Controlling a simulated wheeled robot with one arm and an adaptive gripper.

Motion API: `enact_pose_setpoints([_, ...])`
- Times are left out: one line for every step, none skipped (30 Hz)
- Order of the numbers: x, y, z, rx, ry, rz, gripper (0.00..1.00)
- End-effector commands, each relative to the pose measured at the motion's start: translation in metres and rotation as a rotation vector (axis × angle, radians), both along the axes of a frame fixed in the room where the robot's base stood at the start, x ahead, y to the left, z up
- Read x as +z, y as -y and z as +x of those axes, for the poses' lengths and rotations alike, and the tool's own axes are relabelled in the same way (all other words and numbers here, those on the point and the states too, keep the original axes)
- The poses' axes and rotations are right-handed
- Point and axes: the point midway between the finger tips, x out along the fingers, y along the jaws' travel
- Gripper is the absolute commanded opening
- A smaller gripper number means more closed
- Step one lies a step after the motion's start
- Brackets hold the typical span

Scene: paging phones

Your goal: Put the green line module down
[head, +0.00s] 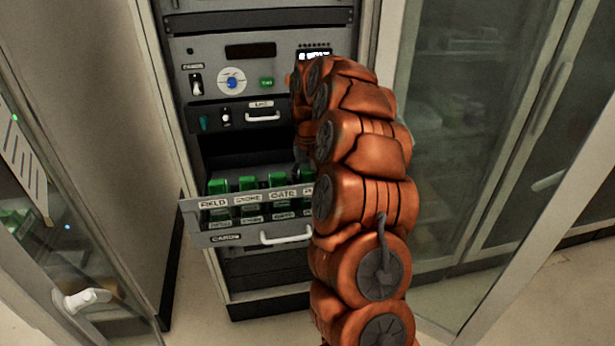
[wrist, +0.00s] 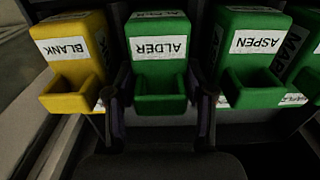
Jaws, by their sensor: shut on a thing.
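In the wrist view a green line module labelled ALDER (wrist: 160,68) is between the two dark fingers of my gripper (wrist: 161,104), which are shut on it. A yellow module labelled BLANK (wrist: 72,65) stands to its left, and a green module labelled ASPEN (wrist: 254,62) to its right. Another green module (wrist: 305,55) is cut off at the right edge. The labels read upside down. I cannot tell whether the ALDER module touches what lies under it. In the head view my orange arm hides the gripper and the held module.
In the head view an open drawer (head: 222,238) marked CARDS holds several green modules and sticks out of the rack. Above it is a control panel (head: 285,72) with switches and a blue knob. Glass doors stand at left (head: 95,250) and right (head: 450,150).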

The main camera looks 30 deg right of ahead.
Motion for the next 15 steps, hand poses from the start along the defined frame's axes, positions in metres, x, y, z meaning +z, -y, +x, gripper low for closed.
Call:
enact_pose_setpoints([0.0006,0.0002,0.0003,0.0,0.002,-0.001,0.05])
enact_pose_setpoints([0.0007,0.0004,0.0004,0.0,0.002,-0.001,0.05])
enact_pose_setpoints([0.0007,0.0004,0.0004,0.0,0.002,-0.001,0.05])
enact_pose_setpoints([0.0008,0.0004,0.0004,0.0,0.003,-0.001,0.05])
enact_pose_setpoints([0.0006,0.0004,0.0004,0.0,0.002,-0.001,0.05])
enact_pose_setpoints([-0.0002,0.0004,0.0004,0.0,0.002,-0.001,0.05])
enact_pose_setpoints([-0.0011,0.0004,0.0004,0.0,0.002,-0.001,0.05])
enact_pose_setpoints([-0.0021,0.0004,0.0004,0.0,0.002,-0.001,0.05])
enact_pose_setpoints([-0.0032,0.0003,0.0004,0.0,0.002,-0.001,0.05])
enact_pose_setpoints([-0.0021,0.0002,0.0005,0.0,0.002,-0.001,0.57])
enact_pose_setpoints([-0.0019,0.0002,0.0004,0.0,0.002,-0.001,0.6])
enact_pose_setpoints([-0.0018,0.0002,0.0005,0.0,0.002,-0.001,0.64])
enact_pose_setpoints([-0.0018,0.0002,0.0005,0.0,0.002,-0.001,0.67])
enact_pose_setpoints([-0.0018,0.0002,0.0005,0.0,0.002,-0.001,0.7])
enact_pose_setpoints([-0.0018,0.0002,0.0005,0.0,0.002,-0.001,0.74])
